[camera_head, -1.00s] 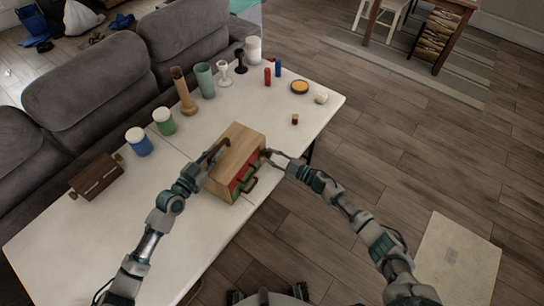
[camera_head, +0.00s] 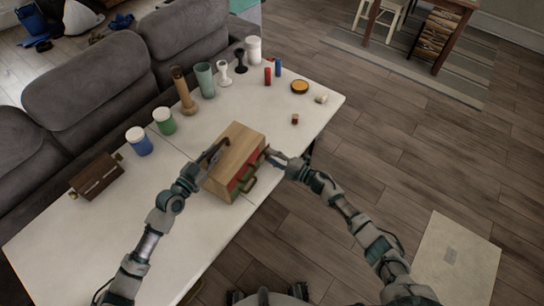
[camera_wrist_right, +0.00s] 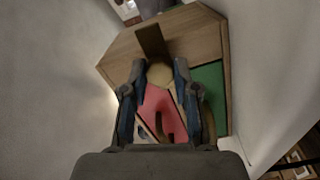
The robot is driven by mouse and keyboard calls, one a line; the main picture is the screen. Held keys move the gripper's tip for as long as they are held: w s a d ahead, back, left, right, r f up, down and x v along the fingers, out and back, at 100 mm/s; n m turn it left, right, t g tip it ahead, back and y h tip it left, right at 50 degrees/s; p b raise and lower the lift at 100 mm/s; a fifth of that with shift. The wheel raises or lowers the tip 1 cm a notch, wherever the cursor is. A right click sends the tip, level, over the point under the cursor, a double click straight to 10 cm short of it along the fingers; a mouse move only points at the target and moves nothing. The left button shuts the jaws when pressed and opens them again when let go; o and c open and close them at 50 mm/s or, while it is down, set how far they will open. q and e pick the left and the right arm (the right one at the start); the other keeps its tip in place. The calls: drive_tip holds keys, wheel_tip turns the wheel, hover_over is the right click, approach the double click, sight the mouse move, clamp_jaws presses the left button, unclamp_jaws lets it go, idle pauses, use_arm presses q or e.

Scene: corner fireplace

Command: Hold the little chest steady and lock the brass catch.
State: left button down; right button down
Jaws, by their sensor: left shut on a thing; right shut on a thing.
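The little chest (camera_head: 238,150) is a light wooden box on the white table, with a red and green front. The right wrist view shows its wooden face (camera_wrist_right: 202,35), red panel (camera_wrist_right: 158,108) and green panel (camera_wrist_right: 208,90). My left gripper (camera_head: 212,152) is at the chest's left upper edge, shut on it; its fingertips are hard to make out. My right gripper (camera_head: 268,154) is at the chest's right end. In the right wrist view its fingers are on either side of a round brass-coloured catch (camera_wrist_right: 160,75), shut on it. A dark bar (camera_wrist_right: 152,42) stands beside the catch.
A dark brown box (camera_head: 96,176) lies at the left on the table (camera_head: 70,235). A grey sofa (camera_head: 90,85) borders the table.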

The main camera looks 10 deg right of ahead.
use_arm(q)
drive_tip(key=shift+w+a+r, duration=0.1)
drive_tip(key=shift+a+r, duration=0.05)
drive_tip(key=shift+r, duration=0.15)
use_arm(e)
drive_tip(key=shift+d+f, duration=0.2)
drive_tip(key=shift+f, duration=0.1)
drive_tip(key=c, duration=1)
unclamp_jaws()
use_arm(q)
drive_tip(key=shift+f, duration=0.1)
use_arm(e)
drive_tip(key=shift+o, duration=0.7)
drive_tip(key=shift+a+r, duration=0.15)
use_arm(q)
drive_tip(key=shift+d+f, duration=0.15)
drive_tip(key=shift+d, duration=0.05)
use_arm(e)
drive_tip(key=v, duration=1.2)
use_arm(q)
drive_tip(key=c, duration=1.1)
unclamp_jaws()
drive_tip(key=shift+o, duration=0.2)
